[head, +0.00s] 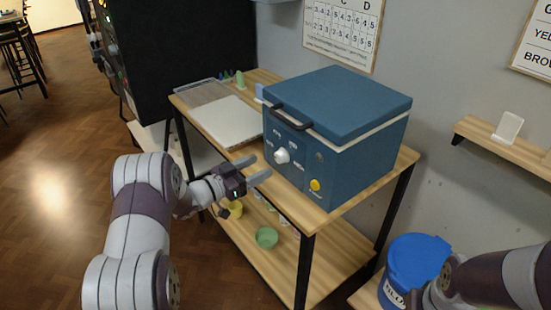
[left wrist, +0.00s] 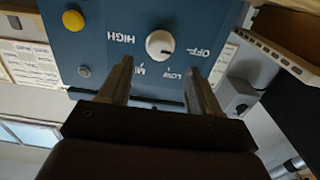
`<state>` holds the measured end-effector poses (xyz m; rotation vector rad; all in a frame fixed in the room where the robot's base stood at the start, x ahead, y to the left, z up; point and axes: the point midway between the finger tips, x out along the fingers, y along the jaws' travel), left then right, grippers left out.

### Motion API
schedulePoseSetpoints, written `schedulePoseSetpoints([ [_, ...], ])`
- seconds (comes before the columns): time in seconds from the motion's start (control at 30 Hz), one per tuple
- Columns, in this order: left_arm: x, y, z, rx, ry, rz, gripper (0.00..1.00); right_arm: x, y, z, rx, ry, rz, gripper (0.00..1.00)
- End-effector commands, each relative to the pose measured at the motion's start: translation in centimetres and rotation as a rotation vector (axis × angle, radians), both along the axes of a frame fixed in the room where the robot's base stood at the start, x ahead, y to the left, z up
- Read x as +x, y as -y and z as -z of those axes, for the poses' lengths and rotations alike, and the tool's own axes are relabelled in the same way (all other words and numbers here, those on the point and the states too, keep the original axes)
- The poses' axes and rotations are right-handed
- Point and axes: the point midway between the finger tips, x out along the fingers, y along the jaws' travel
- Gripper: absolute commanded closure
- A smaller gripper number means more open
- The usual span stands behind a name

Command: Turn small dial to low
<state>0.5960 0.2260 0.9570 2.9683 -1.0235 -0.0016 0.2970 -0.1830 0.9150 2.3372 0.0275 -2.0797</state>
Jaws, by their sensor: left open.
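The small dial (head: 282,156) is a white round knob on the front of a blue box-shaped kiln (head: 345,150). In the left wrist view the dial (left wrist: 160,44) appears upside down, with the labels OFF, LOW, HIGH and a partly hidden one around it. A small dark mark shows on the knob, but I cannot tell surely which label it points at. My left gripper (head: 262,166) is open and empty in front of the dial, apart from it. In the left wrist view its two fingers (left wrist: 158,72) point toward the panel, on either side below the dial.
A yellow button (head: 315,185) and a grey one (left wrist: 84,71) are on the same panel. The kiln has a black handle (head: 290,118) and stands on a wooden table (head: 330,212). A pale slab (head: 225,122) lies left of it. A blue bucket (head: 415,262) stands at right.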

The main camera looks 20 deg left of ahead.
Motion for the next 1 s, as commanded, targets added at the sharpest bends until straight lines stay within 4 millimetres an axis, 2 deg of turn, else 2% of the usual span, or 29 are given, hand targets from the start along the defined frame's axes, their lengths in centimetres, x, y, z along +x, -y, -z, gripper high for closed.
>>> schedulePoseSetpoints([
  [0.1, 2.2, 1.8, -0.1, 0.000, 0.000, 0.003, 0.37, 0.0, 0.0, -0.3, 0.000, 0.000, 0.000, 0.60],
  [0.3, 4.4, 3.4, -0.1, 0.001, 0.001, 0.000, 0.37, 0.0, 0.0, -0.4, 0.000, 0.000, 0.000, 0.60],
  [0.6, 4.7, 3.6, 0.0, 0.001, -0.001, -0.002, 0.37, 0.0, 0.0, -0.4, 0.000, 0.000, 0.000, 0.60],
  [0.77, 4.7, 3.7, 0.0, 0.001, 0.000, -0.002, 0.89, 0.0, 0.0, -0.4, 0.000, 0.000, 0.000, 0.60],
  [0.8, 4.7, 3.6, 0.0, 0.001, 0.000, -0.002, 0.92, 0.0, 0.0, -0.4, 0.000, 0.000, 0.000, 0.60],
  [1.0, 4.7, 3.6, 0.1, 0.008, 0.005, -0.002, 0.92, 0.0, 0.0, -0.2, 0.000, 0.000, 0.000, 0.60],
])
